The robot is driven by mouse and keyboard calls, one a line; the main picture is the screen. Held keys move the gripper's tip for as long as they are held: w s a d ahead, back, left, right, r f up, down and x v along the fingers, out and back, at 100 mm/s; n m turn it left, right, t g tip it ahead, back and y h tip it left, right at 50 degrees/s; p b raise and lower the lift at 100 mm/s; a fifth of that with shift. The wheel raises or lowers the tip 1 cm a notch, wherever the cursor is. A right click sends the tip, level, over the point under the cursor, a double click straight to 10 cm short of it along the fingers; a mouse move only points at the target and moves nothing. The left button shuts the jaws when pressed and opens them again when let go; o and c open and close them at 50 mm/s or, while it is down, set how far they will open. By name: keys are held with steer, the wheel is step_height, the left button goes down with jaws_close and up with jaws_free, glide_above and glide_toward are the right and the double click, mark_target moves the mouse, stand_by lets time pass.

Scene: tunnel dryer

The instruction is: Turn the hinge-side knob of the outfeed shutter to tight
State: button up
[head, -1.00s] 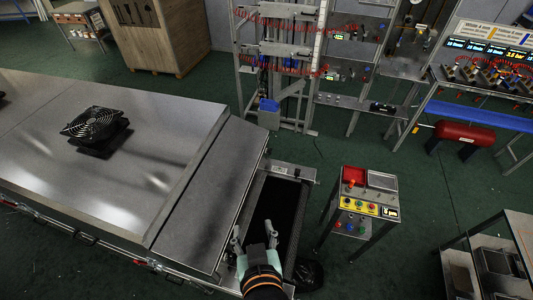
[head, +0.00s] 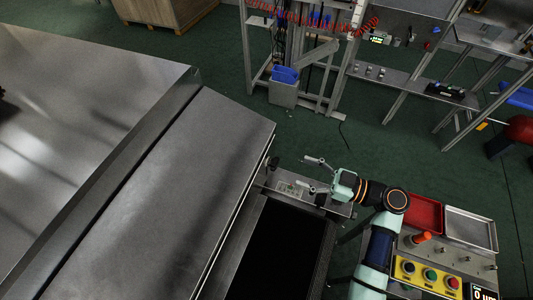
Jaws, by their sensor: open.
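The tunnel dryer (head: 190,170) is a large brushed-steel housing on the left, with its outfeed end facing the dark belt (head: 275,250). The outfeed shutter and its hinge-side knob cannot be made out; the hood's overhanging edge hides the outfeed face. My gripper (head: 309,174) is open and empty, over the far end plate of the outfeed conveyor. Its two grey fingers point left, toward the dryer's far corner, and stand apart from the housing. A small dark fitting (head: 272,164) shows by that corner, left of the fingers; I cannot tell what it is.
A control stand (head: 432,262) with coloured buttons, a red tray (head: 424,212) and a grey tray (head: 470,228) stands close to my arm on the right. A steel frame rack with a blue bin (head: 285,75) stands behind. Green floor between is clear.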

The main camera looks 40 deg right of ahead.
mark_target(272, 163)
steer(key=x, duration=0.7)
steer(key=shift+w+a, duration=0.15)
steer(key=shift+a, duration=0.45)
steer(key=c, duration=1.1)
steer(key=shift+c, duration=0.2)
